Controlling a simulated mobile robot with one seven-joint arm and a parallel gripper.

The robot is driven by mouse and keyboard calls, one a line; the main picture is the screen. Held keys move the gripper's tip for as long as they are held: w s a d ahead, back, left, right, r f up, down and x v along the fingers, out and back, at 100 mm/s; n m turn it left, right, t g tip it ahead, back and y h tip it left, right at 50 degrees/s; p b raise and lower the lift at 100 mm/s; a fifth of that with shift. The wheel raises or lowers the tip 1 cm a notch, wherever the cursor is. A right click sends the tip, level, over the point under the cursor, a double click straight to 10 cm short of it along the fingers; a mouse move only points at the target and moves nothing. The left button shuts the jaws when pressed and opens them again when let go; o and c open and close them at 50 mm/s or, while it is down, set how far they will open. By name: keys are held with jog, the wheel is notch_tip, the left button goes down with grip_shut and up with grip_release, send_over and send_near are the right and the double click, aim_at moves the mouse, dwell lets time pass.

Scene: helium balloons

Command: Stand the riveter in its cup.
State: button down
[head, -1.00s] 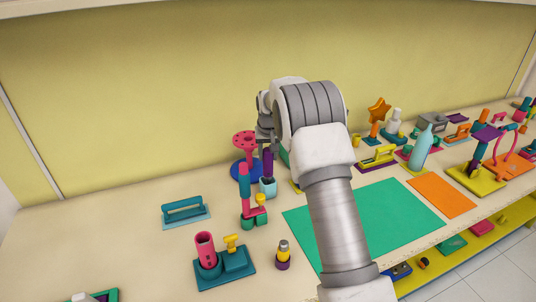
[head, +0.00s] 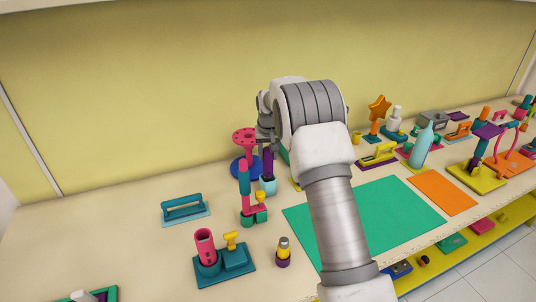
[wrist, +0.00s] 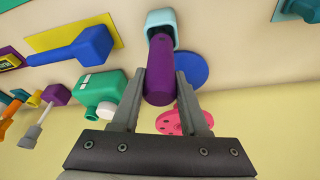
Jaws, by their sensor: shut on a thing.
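The riveter, a dark purple rounded bar (head: 268,162), stands about upright above a light-blue cup (head: 268,187) towards the back of the bench. My gripper (head: 267,141) is shut on its upper part; my arm hides part of the gripper. In the wrist view the purple riveter (wrist: 159,75) lies between the two grey fingers of my gripper (wrist: 161,80). Its far end reaches into the mouth of the light-blue cup (wrist: 163,22). How deep it sits, and whether it touches the bottom, I cannot tell.
A pink disc-topped stand on a blue round base (head: 243,170) is just behind left of the cup. A teal and pink tool (head: 245,185) in a green holder stands in front left. A green mat (head: 390,220) lies at right.

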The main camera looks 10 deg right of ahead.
aim_at(268, 161)
jog(key=shift+f, duration=0.15)
jog(key=shift+f+b, duration=0.45)
jog(key=shift+f, duration=0.35)
dwell(0.5)
jog(key=shift+f+b, duration=0.55)
jog(key=shift+f, duration=0.25)
dwell(0.5)
grip_release()
dwell(0.6)
jog(key=shift+p+v, duration=1.55)
jog(key=shift+v, duration=2.95)
